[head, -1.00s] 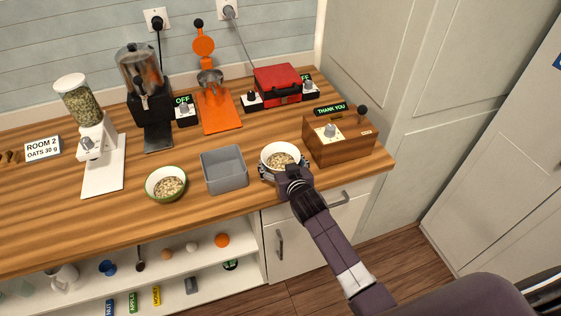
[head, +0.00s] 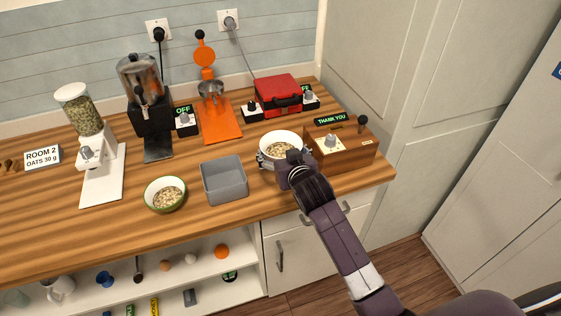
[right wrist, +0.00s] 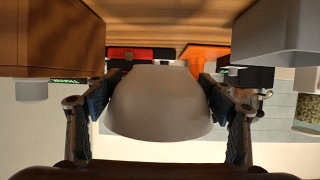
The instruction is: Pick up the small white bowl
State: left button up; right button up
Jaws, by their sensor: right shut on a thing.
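The small white bowl (head: 283,139) holds oat flakes. It is at the right part of the wooden counter, left of a wooden box. My right gripper (head: 281,159) is shut around the bowl's sides. In the right wrist view the bowl (right wrist: 160,103) fills the middle, with a finger of the gripper (right wrist: 159,110) pressed on each side. The bowl appears upright and raised slightly above the counter. My left gripper is not in view.
A grey bin (head: 224,183) and a green-rimmed bowl of oats (head: 165,195) stand to the left. The wooden box (head: 348,153) with a "THANK YOU" display is close on the right. A red case (head: 277,95) and orange press (head: 219,120) are behind.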

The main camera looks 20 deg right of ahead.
aim_at(281, 155)
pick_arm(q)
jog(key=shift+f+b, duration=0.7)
pick_arm(e)
notch_tip(281, 155, up, 11)
jog(key=shift+r, duration=0.15)
